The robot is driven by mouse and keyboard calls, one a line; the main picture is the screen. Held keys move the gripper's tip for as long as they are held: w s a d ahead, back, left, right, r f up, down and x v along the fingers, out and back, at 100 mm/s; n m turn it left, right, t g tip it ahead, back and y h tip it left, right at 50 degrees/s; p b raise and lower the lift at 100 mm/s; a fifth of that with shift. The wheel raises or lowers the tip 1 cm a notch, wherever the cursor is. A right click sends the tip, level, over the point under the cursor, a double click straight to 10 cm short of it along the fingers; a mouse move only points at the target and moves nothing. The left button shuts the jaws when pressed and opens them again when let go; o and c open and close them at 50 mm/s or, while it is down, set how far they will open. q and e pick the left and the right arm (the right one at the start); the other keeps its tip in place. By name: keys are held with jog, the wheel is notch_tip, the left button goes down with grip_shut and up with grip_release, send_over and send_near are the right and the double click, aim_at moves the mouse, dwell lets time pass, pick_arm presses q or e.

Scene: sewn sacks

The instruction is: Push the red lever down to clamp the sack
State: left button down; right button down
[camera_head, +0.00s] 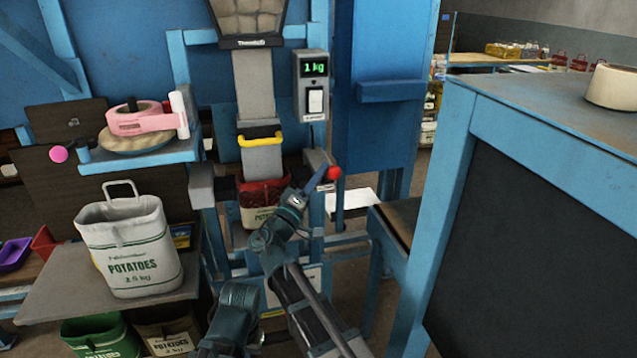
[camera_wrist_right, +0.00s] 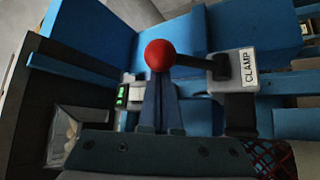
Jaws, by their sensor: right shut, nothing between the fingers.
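The red lever shows as a red ball knob (camera_head: 334,173) right of the filling spout. In the right wrist view the ball (camera_wrist_right: 159,55) sits on a dark rod from a grey block labelled CLAMP (camera_wrist_right: 246,68). My right gripper (camera_head: 318,180) is shut and empty, its fingertips close beside the knob. In the wrist view the shut fingers (camera_wrist_right: 160,92) point at the ball and overlap its lower edge; I cannot tell whether they touch. A red-topped potato sack (camera_head: 262,212) hangs under the spout, partly behind my right arm. My left gripper is not in view.
A scale display (camera_head: 314,68) reading 1 kg is above the lever. A yellow handle (camera_head: 260,139) crosses the spout. A blue-framed table (camera_head: 456,165) stands close on the right. A white potato sack (camera_head: 130,245) stands on the left shelf.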

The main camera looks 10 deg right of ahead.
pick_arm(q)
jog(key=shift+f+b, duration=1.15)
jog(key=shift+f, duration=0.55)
pick_arm(e)
jog(key=shift+s+f+m+h, duration=0.7)
jog(key=shift+s+f+m, duration=0.1)
jog(key=shift+f, duration=0.3)
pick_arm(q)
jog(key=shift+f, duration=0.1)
pick_arm(e)
jog(key=shift+f, duration=0.1)
